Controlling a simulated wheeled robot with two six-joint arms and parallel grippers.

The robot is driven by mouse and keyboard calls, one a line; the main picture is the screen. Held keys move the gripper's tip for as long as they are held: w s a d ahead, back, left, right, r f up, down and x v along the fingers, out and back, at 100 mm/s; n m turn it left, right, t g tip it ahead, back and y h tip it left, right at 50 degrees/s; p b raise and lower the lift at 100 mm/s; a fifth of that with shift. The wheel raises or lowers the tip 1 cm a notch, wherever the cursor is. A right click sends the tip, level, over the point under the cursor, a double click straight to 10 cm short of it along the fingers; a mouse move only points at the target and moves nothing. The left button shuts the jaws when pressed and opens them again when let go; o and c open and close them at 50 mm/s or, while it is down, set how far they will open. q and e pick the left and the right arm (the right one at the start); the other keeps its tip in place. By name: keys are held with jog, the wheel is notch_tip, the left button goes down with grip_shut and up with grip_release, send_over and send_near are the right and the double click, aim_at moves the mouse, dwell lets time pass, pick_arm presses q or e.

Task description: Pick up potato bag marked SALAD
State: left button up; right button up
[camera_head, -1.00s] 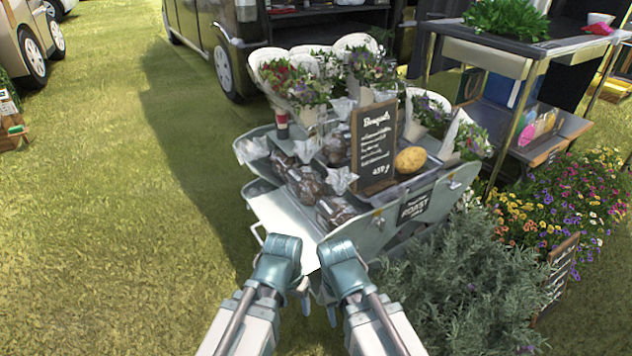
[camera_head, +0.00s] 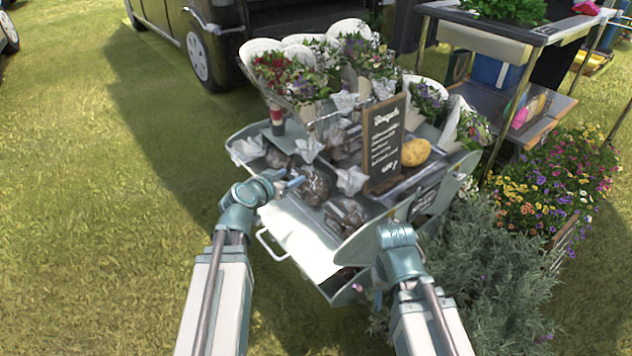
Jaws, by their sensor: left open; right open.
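Several clear potato bags with white tied tops lie in the cart's trays. One bag (camera_head: 313,186) is just right of my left gripper, another bag (camera_head: 345,215) is nearer the front, and another (camera_head: 278,158) is behind. No SALAD marking can be read on any bag. My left gripper (camera_head: 292,182) is open at the left edge of the trays, close to the nearest bag; I cannot tell if it touches. My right gripper (camera_head: 378,298) points down by the cart's front right side, open, with its fingers mostly hidden.
The metal cart (camera_head: 300,238) also carries a chalkboard sign (camera_head: 383,142), a loose potato (camera_head: 416,152) and wrapped bouquets (camera_head: 285,78). Lavender-like bushes (camera_head: 485,275) and flowers (camera_head: 545,195) crowd the right. Open grass (camera_head: 90,220) lies left.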

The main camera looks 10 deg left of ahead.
aim_at(307, 165)
pick_arm(q)
jog(key=b+x, duration=0.3)
jog(key=x, duration=0.5)
jog(key=shift+w+f, duration=0.2)
jog(key=shift+w+d+f, duration=0.1)
jog(key=shift+w, duration=0.4)
jog(key=x, duration=0.1)
jog(key=b+x, duration=0.1)
jog(key=x, duration=0.2)
jog(key=shift+w+a+b, duration=0.25)
jog(key=shift+w+b, duration=0.05)
jog(key=shift+b, duration=0.1)
grip_shut()
dwell(0.4)
